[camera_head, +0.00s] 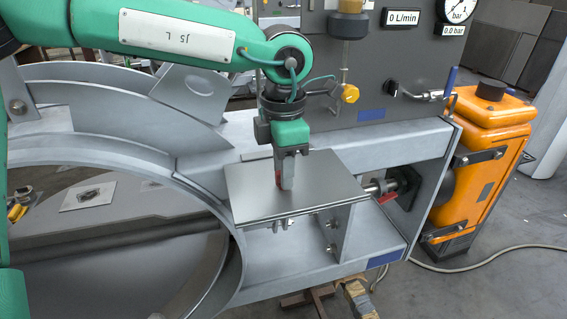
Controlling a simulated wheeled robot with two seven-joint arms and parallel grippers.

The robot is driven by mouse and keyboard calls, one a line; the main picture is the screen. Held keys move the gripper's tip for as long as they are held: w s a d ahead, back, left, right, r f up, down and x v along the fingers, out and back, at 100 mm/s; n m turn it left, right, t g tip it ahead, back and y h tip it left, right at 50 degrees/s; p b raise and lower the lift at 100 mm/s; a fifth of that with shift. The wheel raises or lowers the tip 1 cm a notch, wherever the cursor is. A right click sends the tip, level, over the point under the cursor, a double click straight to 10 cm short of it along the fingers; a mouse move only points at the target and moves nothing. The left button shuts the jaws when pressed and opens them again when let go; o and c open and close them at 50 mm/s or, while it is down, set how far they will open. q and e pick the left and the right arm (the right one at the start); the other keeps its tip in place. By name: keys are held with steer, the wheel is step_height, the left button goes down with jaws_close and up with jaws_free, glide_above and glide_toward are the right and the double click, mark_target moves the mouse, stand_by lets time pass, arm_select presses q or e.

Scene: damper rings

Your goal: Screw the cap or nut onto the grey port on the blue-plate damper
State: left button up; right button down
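My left gripper (284,184) points straight down over a flat grey metal plate (325,195) on the damper frame. Its fingertips are at or just above the plate's surface; contact cannot be told. The large grey damper ring (222,222) is at the left. A small blue plate (386,258) sits on the frame's lower front edge. I cannot pick out a cap, nut or grey port. My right gripper is not in view.
A valve fitting with a red handle (387,196) sits right of the plate. An orange case (483,160) stands on the floor at right, with a hose (470,266) beside it. A dark panel with a gauge (457,10) and a flow display (402,18) rises behind.

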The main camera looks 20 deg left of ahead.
arm_select(q)
jaws_close()
steer(key=shift+r+p, duration=1.1)
steer(key=shift+r, duration=1.9)
steer(key=shift+f, duration=0.1)
